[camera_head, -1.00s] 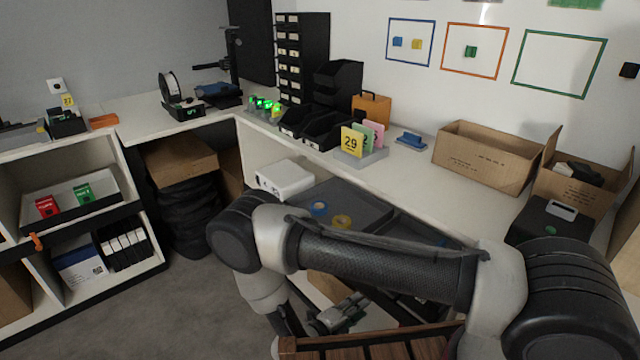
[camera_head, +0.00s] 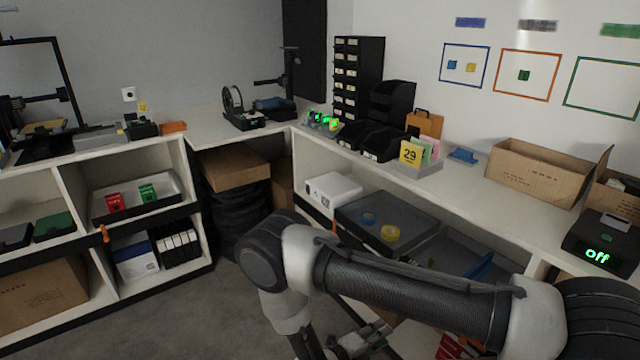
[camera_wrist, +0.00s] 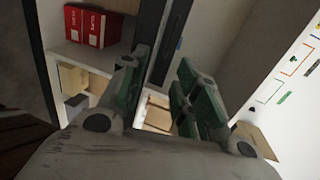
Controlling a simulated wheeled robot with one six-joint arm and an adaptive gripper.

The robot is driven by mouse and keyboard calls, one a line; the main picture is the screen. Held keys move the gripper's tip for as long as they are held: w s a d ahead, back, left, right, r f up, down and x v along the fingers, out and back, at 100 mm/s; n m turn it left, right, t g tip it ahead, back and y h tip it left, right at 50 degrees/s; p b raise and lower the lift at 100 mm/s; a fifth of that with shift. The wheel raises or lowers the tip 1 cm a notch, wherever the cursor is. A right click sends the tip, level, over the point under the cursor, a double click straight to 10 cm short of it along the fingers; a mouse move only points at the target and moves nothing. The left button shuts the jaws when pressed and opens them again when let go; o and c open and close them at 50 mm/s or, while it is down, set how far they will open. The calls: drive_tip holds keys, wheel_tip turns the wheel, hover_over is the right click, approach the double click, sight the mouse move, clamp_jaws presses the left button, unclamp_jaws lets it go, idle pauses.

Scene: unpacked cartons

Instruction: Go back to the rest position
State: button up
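My gripper (camera_head: 362,340) shows at the bottom of the head view, hanging low beneath my dark arm, which crosses in front of the right-hand workbench. In the wrist view my gripper (camera_wrist: 158,88) has its two green-lined fingers apart, with no object between them. Part of the gripper is hidden behind the arm and cut off by the lower edge of the head view.
The long white bench (camera_head: 462,190) runs along the right, with an open carton (camera_head: 535,175) and a black device (camera_head: 602,240) reading "off". Left shelves (camera_head: 80,160) hold trays and boxes. Grey floor (camera_head: 180,320) is free between. Red boxes (camera_wrist: 86,26) stand on a shelf.

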drive_tip(key=w+d+r+m+g, duration=0.1)
drive_tip(key=w+r+m+g, duration=0.2)
drive_tip(key=r+m, duration=0.45)
drive_tip(key=w+r+m+g, duration=0.3)
drive_tip(key=r+m, duration=0.1)
drive_tip(key=r, duration=0.6)
drive_tip(key=d+r+m+g+y, duration=0.2)
drive_tip(key=d+r+m, duration=0.25)
drive_tip(key=r, duration=0.45)
drive_tip(key=d+r+m+g+y, duration=0.1)
drive_tip(key=d+r+m+g, duration=0.1)
drive_tip(key=d+r+m, duration=0.35)
drive_tip(key=s+d+r+m+y, duration=0.25)
drive_tip(key=s+r+m, duration=0.2)
drive_tip(key=r, duration=0.25)
drive_tip(key=s+d+r+m+y, duration=0.2)
drive_tip(key=s+d+r+m, duration=0.15)
drive_tip(key=r+m, duration=0.3)
drive_tip(key=s+d+r+m+t+y, duration=0.2)
drive_tip(key=s+r+m+t+y, duration=0.3)
drive_tip(key=s+r+m, duration=0.4)
drive_tip(key=s+m, duration=0.1)
drive_tip(key=s, duration=0.3)
drive_tip(key=shift+s+d+m, duration=0.2)
drive_tip(key=shift+m, duration=0.15)
